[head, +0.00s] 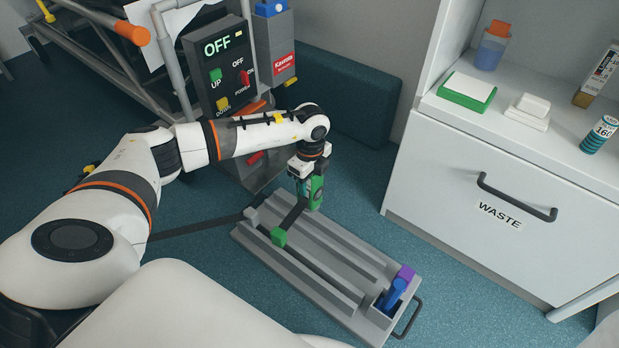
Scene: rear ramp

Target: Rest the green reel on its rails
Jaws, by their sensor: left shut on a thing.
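The green reel (315,193) is at the upper end of the grey railed tray (368,262) on the floor. My left gripper (307,172) comes down from above and is shut on the reel. A dark strap runs from the reel down to a green end piece (279,237) lying over the rails. The reel's lower edge is close to the rails; I cannot tell whether it touches them. The gripper hides the reel's upper part. My right gripper is not in view.
A blue reel (393,294) and a purple piece (405,273) sit at the tray's near right end, beside a dark handle (408,320). A control box (220,65) reading OFF stands behind my left arm. A white WASTE drawer (470,200) stands right of the tray.

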